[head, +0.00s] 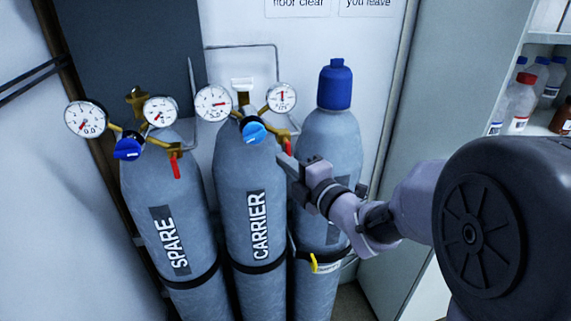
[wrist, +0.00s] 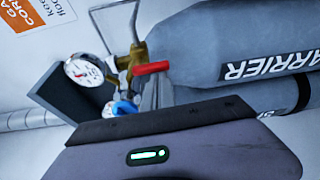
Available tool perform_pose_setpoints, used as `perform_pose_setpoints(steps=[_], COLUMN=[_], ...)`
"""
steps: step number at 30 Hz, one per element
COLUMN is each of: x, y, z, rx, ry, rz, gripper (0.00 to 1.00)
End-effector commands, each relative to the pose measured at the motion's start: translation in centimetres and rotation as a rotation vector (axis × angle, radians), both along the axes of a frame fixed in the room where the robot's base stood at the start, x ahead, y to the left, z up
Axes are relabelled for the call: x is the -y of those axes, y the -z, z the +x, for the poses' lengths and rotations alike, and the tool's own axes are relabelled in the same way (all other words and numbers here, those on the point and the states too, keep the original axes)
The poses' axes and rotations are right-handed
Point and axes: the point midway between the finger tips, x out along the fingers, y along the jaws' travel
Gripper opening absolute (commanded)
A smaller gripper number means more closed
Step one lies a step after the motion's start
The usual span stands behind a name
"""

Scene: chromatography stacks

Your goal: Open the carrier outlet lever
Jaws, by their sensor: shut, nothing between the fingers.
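The carrier cylinder (head: 256,180) stands in the middle of three grey cylinders, with its label facing out. Its regulator has two round gauges, a light blue knob (head: 255,132) and a red outlet lever (head: 286,143) on the right side. The lever hangs down along the cylinder, its lower part hidden behind my gripper in the head view. The red lever also shows in the wrist view (wrist: 151,68), lying parallel to the cylinder. My gripper (head: 284,162) is shut and empty, its tips close to the lever's lower end. I cannot tell whether they touch.
The spare cylinder (head: 166,200) stands at left with its own gauges, dark blue knob and hanging red lever (head: 175,166). A blue-capped cylinder (head: 330,135) stands at right, partly behind my arm. A shelf with bottles (head: 520,100) is at far right.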

Motion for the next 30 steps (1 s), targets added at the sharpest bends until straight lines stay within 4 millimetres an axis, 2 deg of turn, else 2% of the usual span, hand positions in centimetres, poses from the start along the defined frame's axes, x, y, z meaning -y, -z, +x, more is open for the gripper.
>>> perform_pose_setpoints(steps=[11, 17, 30], x=[0.2, 0.5, 1.6], y=[0.1, 0.3, 0.4], z=[0.1, 0.2, 0.5], rx=[0.019, 0.045, 0.155], ry=[0.001, 0.001, 0.002], rz=[-0.063, -0.151, -0.531], gripper=[0.00, 0.00, 0.00])
